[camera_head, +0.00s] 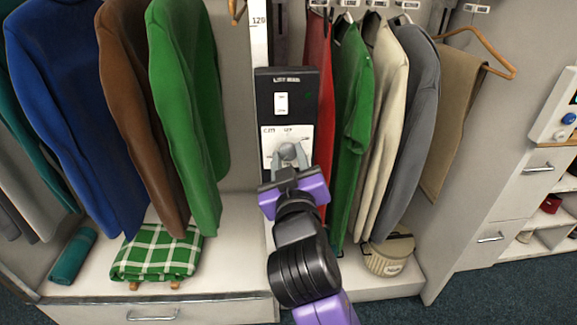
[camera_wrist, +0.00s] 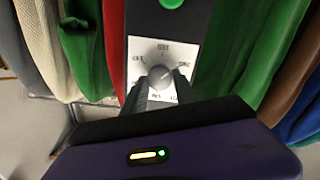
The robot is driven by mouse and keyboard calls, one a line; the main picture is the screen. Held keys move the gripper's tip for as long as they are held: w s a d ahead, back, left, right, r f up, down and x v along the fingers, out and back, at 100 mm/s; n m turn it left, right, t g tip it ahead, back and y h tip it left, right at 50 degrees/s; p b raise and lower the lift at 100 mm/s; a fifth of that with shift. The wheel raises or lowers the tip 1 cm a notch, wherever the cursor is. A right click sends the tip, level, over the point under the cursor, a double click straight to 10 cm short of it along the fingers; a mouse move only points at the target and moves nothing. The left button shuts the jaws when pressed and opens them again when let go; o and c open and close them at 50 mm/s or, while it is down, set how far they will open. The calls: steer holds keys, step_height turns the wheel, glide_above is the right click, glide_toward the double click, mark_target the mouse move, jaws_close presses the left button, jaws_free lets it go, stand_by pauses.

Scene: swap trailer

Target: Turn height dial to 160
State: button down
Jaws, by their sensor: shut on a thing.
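The height dial is a round grey knob on a pale marked plate (camera_head: 271,136) low on a black control panel (camera_head: 268,98). The knob (camera_wrist: 160,77) shows clearly in the wrist view, between my fingertips. My gripper (camera_head: 289,157) is shut on the knob, with one finger on each side. The plate (camera_wrist: 160,52) has labels around the knob, but they are too small and blurred to read surely. The gripper hides part of the dial in the head view. Above the dial is a white rocker switch (camera_head: 281,102).
Hanging garments flank the panel: a green coat (camera_head: 180,90) to the left, a red one (camera_head: 318,75) close on the right. A vertical scale (camera_head: 259,35) marked 120 rises behind the panel. A plaid blanket (camera_head: 157,253) and a lidded basket (camera_head: 390,257) sit below.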

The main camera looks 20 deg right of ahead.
steer(key=shift+f+m+b, duration=0.2)
steer(key=shift+m+b, duration=0.9)
steer(key=shift+m, duration=0.9)
steer(key=c, duration=1)
jaws_free()
steer(key=shift+r, duration=0.15)
steer(key=shift+o, duration=0.2)
steer(key=v, duration=0.8)
steer(key=shift+w, duration=0.1)
